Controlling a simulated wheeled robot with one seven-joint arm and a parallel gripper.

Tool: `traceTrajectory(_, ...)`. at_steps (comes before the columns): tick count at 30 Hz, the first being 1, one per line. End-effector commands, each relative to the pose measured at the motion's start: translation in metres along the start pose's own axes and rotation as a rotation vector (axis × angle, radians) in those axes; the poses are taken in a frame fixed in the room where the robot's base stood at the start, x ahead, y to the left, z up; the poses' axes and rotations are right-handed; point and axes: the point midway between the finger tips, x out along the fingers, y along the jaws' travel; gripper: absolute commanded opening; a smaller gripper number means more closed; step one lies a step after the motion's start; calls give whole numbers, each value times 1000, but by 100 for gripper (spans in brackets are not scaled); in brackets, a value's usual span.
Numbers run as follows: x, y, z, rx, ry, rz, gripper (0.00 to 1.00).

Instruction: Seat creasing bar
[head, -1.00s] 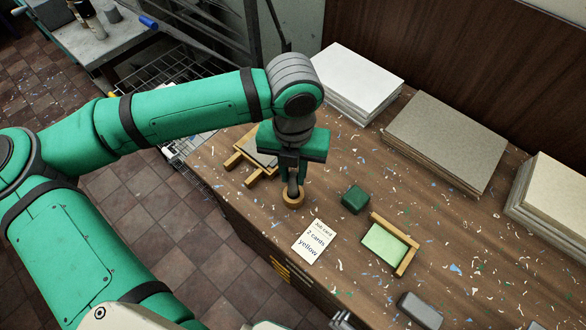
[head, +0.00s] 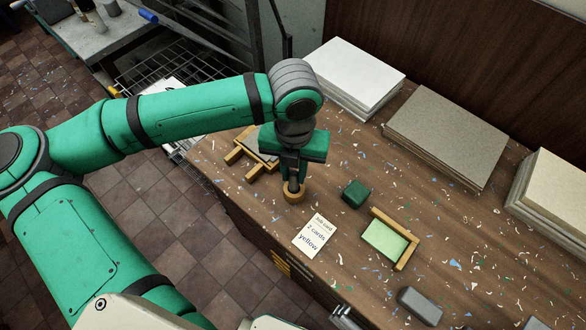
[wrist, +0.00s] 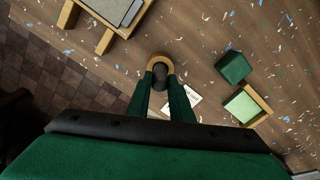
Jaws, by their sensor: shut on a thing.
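My gripper (head: 293,178) is shut on the grey upright stem of a small tool with a round wooden base (head: 293,194), low over the bench. The wrist view shows the round wooden part (wrist: 160,62) and the dark stem top (wrist: 160,76) between the fingers (wrist: 160,88). I cannot tell whether the base touches the bench. A wooden frame with a grey plate (head: 268,140) lies behind and left, partly hidden by my gripper; it also shows in the wrist view (wrist: 112,8). I cannot identify a separate creasing bar with certainty.
A green block (head: 355,194), a wooden corner stop with pale green cards (head: 384,239) and a job card (head: 316,236) reading "2 cards yellow" lie on the bench. A grey block (head: 420,306) is at front right. Paper stacks (head: 448,132) line the back. The bench's front edge is close.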

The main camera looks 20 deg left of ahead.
Motion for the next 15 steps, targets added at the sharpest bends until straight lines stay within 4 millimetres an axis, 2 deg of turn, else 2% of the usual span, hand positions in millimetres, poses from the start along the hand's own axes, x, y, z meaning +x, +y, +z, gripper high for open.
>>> traceTrajectory(6,0,0,0,0,0,0,0)
traceTrajectory(7,0,0,0,0,0,0,27)
traceTrajectory(9,0,0,0,-1,0,0,41)
traceTrajectory(15,0,0,0,-1,0,0,41)
